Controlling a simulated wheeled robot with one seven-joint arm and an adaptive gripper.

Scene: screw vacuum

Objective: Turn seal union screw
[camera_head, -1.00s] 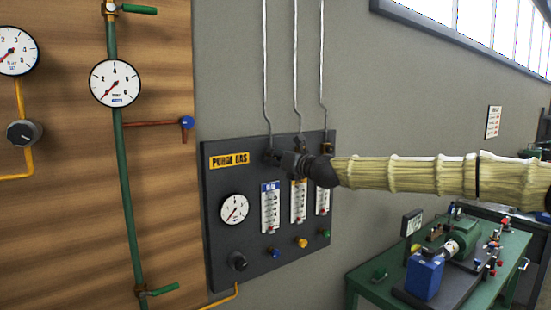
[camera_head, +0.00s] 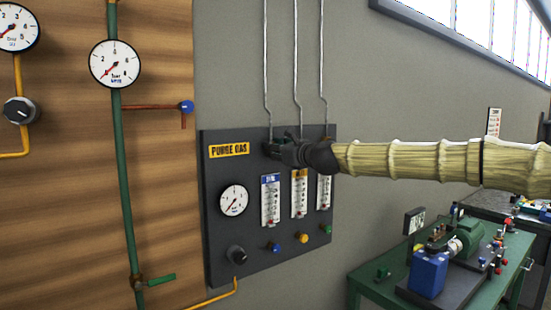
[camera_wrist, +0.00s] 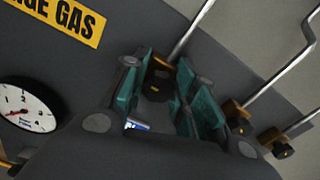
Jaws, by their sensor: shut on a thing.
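The dark purge gas panel (camera_head: 218,185) is on the grey wall, with three thin metal tubes rising from its top edge. My gripper (camera_head: 272,151) is at the panel's top edge, at the foot of the leftmost tube. In the wrist view, the teal-padded fingers of my gripper (camera_wrist: 158,88) stand on either side of a brass union screw (camera_wrist: 158,72) and are shut on it. A metal tube (camera_wrist: 193,28) runs up from that screw. Two other brass union screws, one nearer (camera_wrist: 236,112) and one farther (camera_wrist: 275,142), sit to the right, outside the fingers.
A wooden board (camera_head: 165,200) with a green pipe (camera_head: 126,190) is at left. A green bench (camera_head: 365,282) with a pump stands at lower right.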

